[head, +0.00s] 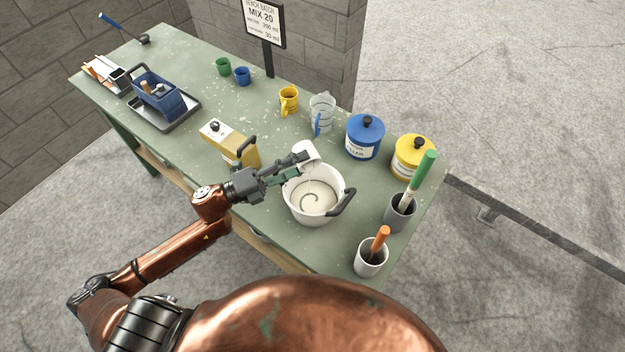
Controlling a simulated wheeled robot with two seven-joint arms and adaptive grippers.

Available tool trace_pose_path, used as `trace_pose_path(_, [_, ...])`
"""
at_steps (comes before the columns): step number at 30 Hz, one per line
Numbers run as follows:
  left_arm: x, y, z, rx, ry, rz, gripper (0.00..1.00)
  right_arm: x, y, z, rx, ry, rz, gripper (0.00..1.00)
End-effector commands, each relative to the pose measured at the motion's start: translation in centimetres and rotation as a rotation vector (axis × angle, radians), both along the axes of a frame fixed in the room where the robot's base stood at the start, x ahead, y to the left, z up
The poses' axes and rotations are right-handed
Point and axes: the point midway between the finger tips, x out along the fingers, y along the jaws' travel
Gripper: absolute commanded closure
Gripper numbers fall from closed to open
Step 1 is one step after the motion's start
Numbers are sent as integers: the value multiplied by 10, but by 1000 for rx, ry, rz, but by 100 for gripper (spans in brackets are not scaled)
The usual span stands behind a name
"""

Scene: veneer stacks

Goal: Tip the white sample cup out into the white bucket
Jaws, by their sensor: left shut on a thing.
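The white bucket (325,213) stands on the green table near its front edge, with a dark handle at its right side. A pale content with a swirl mark shows inside it. My left gripper (300,165) comes in from the left and is shut on the white sample cup (308,151). The cup is held over the bucket's back left rim and looks tilted. My right gripper is not in view.
A yellow-and-white can (240,147) stands close left of the bucket. A blue tub (364,138), yellow tub (411,157), clear jug (321,114) and yellow cup (288,100) stand behind. Brush pots (399,213) (369,261) stand to the right.

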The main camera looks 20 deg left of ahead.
Motion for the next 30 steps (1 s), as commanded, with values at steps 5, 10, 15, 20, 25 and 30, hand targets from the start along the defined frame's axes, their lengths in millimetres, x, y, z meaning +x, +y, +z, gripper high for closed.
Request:
trace_pose_path(5, [0,-1,0,13,-17,0,80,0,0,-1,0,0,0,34])
trace_pose_path(10, [-1,-1,1,25,-31,0,80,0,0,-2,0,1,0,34])
trace_pose_path(15, [-1,-1,1,37,-44,-1,80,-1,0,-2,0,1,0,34])
trace_pose_path(20, [-2,-2,1,48,-58,0,80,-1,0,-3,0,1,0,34])
trace_pose_path(25, [-2,-2,1,60,-72,0,80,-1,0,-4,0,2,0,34])
trace_pose_path(30, [-3,-2,1,72,-87,0,80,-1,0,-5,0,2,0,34])
